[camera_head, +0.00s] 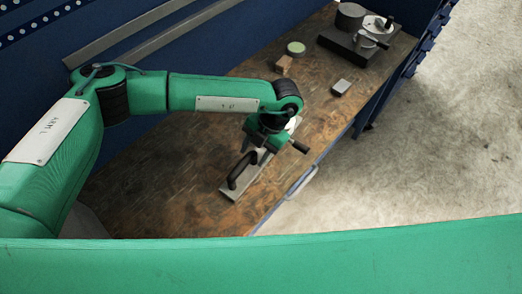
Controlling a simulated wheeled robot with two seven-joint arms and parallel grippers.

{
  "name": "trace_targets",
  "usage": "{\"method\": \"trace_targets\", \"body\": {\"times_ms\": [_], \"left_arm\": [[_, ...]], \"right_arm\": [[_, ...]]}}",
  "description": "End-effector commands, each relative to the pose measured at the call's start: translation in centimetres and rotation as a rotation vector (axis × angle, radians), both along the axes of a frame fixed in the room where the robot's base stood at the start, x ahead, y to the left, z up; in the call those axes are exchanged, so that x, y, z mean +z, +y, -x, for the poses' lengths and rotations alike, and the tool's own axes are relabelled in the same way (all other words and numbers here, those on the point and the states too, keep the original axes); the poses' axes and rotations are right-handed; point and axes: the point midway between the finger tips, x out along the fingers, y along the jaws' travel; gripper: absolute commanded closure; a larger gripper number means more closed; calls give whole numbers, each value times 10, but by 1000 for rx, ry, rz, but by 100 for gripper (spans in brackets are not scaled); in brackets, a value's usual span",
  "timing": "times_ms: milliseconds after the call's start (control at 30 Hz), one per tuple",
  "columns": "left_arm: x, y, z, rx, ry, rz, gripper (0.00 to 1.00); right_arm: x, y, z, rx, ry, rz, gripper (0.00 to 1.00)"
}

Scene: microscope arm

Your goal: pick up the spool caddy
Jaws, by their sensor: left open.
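What looks like the spool caddy (230,190), a flat grey base with a black arched handle, lies on the wooden bench top. Its far end is hidden by my left arm. My left gripper (258,152) is open, above the far part of the caddy and close to the handle. I cannot tell whether the fingers touch the handle. A dark stub (300,147) sticks out to the right beside the gripper; I cannot tell what it belongs to. My right gripper is not in view.
The wooden bench (150,190) has free room left of the caddy. The front edge has a handle (301,182).

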Motion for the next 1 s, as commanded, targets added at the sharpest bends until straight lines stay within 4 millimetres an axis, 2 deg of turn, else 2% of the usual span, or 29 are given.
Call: {"method": "trace_targets", "body": {"times_ms": [33,200,333,567,800,1000], "left_arm": [[0,5,2,1,2,-2,53],[-19,17,7,2,2,-2,53],[-30,21,9,1,-1,-1,53],[-33,21,9,0,-2,0,53],[-33,21,9,0,-2,0,98],[-31,20,8,0,-3,1,100]], "right_arm": [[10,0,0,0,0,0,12],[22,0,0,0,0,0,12],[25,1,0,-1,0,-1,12],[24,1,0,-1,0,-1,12],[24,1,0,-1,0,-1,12],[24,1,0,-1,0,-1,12]]}}
